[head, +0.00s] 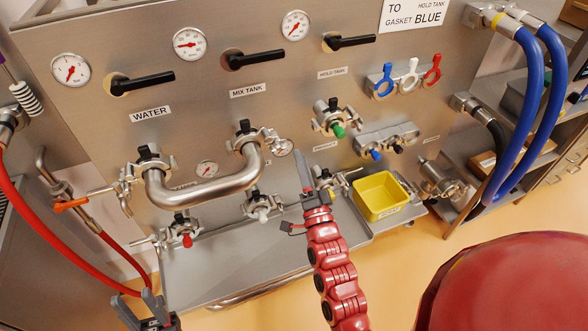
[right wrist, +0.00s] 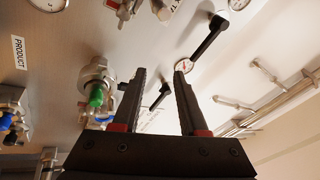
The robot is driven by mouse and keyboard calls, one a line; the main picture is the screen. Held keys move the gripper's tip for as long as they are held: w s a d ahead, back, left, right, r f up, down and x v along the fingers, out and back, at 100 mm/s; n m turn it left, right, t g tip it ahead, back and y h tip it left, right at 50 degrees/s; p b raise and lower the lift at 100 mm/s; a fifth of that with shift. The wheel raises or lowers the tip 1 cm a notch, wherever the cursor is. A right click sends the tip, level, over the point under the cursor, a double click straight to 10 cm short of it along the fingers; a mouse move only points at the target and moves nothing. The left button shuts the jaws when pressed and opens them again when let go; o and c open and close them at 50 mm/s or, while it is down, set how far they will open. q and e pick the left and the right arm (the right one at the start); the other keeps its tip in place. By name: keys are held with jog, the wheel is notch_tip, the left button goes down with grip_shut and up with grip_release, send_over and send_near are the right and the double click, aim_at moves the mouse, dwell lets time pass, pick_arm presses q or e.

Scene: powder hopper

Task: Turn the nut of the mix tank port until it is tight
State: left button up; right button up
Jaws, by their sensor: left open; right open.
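The mix tank port (head: 244,138) is the clamped fitting below the MIX TANK label in the head view. A curved steel pipe (head: 205,188) runs from it to the water port (head: 153,165). A small metal nut (head: 272,139) sticks out on the right side of the mix tank port's clamp; how tight it is cannot be told. My right gripper (head: 302,160) is open and empty, below and right of that nut and apart from it. Its two spread fingers show in the right wrist view (right wrist: 162,82). My left gripper (head: 140,302) is open and empty at the bottom left, away from the panel.
A green-capped port (head: 335,122) is right of the mix tank port, and also shows in the right wrist view (right wrist: 97,92). A yellow bin (head: 381,196) stands on the steel shelf (head: 225,265). Red hoses (head: 50,240) hang at left, blue hoses (head: 525,100) at right.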

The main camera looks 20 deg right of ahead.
aim_at(280, 150)
jog(key=w+f+m+g+y, duration=0.1)
jog(key=w, duration=0.1)
jog(key=w+a+f+m+g+y, duration=0.1)
jog(key=w, duration=0.2)
jog(key=w+a+f+m+g+p, duration=0.1)
jog(key=w+g, duration=0.1)
jog(key=shift+w+a+f+y, duration=0.15)
jog(key=shift+w+f+y, duration=0.2)
jog(key=shift+f+y, duration=0.05)
jog(key=shift+w+f+b, duration=0.1)
jog(key=shift+w+b, duration=0.6)
jog(key=shift+w, duration=0.75)
grip_shut()
